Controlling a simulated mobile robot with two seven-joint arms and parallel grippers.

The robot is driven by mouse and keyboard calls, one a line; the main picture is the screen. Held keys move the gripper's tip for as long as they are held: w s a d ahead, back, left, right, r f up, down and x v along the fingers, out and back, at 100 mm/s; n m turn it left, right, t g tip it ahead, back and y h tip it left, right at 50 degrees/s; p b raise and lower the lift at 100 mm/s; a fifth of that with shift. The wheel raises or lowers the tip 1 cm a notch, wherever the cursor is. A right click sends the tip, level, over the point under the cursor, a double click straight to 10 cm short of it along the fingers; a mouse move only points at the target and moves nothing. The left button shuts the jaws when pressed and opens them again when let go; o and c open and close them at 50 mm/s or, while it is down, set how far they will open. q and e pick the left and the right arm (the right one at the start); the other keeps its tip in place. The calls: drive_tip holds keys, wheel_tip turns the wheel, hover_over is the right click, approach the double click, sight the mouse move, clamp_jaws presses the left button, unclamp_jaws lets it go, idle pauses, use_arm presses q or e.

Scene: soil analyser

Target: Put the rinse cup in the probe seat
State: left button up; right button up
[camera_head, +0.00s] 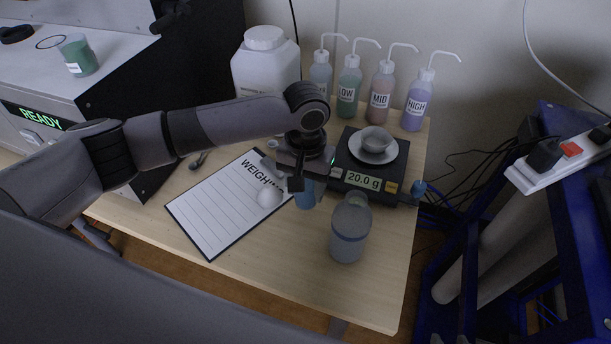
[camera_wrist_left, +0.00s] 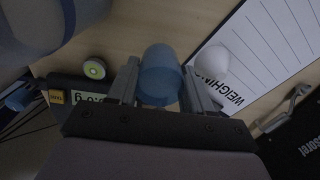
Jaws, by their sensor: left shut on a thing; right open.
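My left gripper (camera_head: 302,178) reaches over the wooden table from the left. It is shut on a translucent blue cup (camera_head: 307,198), which I take to be the rinse cup. In the left wrist view the blue cup (camera_wrist_left: 160,73) sits between the two fingers. The gripper and arm hide part of the cup in the head view; whether it touches the table is unclear. The analyser (camera_head: 60,115) with a green READY display is at the left. A dark ring (camera_head: 51,42) lies on its top, but I cannot tell whether this is the probe seat. My right gripper is not in view.
A clipboard (camera_head: 215,212) and a white rounded object (camera_head: 269,198) lie beside the cup. A scale (camera_head: 367,186) reads 20.0 g. A grey-blue jar (camera_head: 349,238) stands at front right. A white jug (camera_head: 266,62) and several bottles (camera_head: 382,84) line the back. A green cup (camera_head: 77,57) stands on the analyser.

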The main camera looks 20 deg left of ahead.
sight(306, 198)
use_arm(q)
drive_tip(key=shift+f, duration=1.9)
drive_tip(key=shift+f, duration=0.1)
drive_tip(key=o, duration=1.2)
drive_tip(key=shift+c, duration=0.2)
